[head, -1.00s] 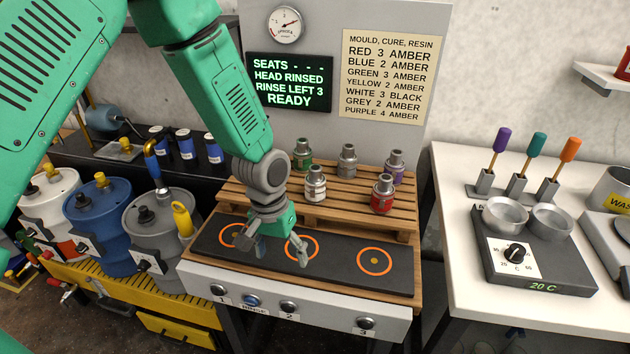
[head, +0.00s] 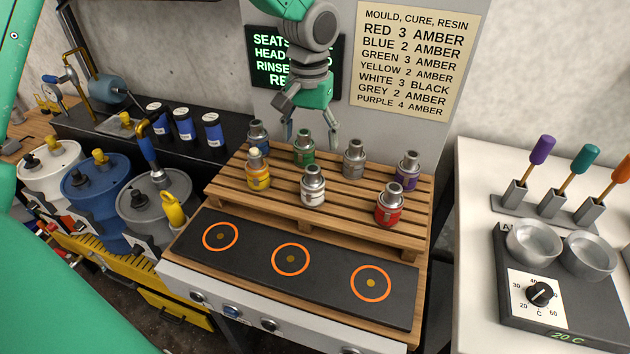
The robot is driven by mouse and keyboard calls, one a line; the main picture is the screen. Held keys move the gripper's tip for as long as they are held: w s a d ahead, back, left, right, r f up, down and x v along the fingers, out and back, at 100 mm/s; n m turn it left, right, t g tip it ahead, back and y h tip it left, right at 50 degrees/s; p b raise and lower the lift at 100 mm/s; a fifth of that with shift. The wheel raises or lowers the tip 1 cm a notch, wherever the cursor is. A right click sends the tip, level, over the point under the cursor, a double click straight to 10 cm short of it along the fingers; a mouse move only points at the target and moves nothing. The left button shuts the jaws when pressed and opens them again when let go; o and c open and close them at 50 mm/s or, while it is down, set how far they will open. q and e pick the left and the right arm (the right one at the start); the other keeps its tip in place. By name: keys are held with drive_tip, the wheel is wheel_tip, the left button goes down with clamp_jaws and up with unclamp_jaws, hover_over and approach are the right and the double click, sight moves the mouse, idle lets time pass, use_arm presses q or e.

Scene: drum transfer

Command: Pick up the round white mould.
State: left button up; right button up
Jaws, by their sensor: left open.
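The round white mould (head: 313,190), with a silvery metal neck, stands upright in the front row on the slatted wooden rack (head: 300,218). My left gripper (head: 312,140) is open and empty, its fingers pointing down. Height above the rack is hard to judge. My right gripper is out of view.
The yellow mould (head: 257,175) and red mould (head: 389,207) flank the white one; blue (head: 258,135), grey (head: 353,160) and purple (head: 407,172) moulds stand behind. The black mat (head: 255,249) with three orange rings is empty. Drums (head: 155,203) stand left, a hotplate (head: 545,300) right.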

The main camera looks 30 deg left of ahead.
sight(314, 182)
use_arm(q)
drive_tip(key=f, duration=0.2)
drive_tip(key=d+f, duration=0.1)
drive_tip(key=f, duration=0.3)
drive_tip(key=shift+w+d+f, duration=0.1)
drive_tip(key=shift+d, duration=0.25)
drive_tip(key=f, duration=0.1)
drive_tip(key=a+f, duration=0.1)
drive_tip(key=f, duration=0.1)
drive_tip(key=f+p, duration=0.1)
drive_tip(key=f, duration=0.1)
drive_tip(key=shift+s+a+f, duration=0.1)
drive_tip(key=shift+s+a, duration=0.1)
drive_tip(key=shift+s, duration=0.15)
drive_tip(key=shift+f, duration=0.15)
drive_tip(key=shift+d, duration=0.45)
drive_tip(key=c, duration=0.5)
drive_tip(key=shift+d+r, duration=0.1)
drive_tip(key=shift+r, duration=0.1)
drive_tip(key=c, duration=1)
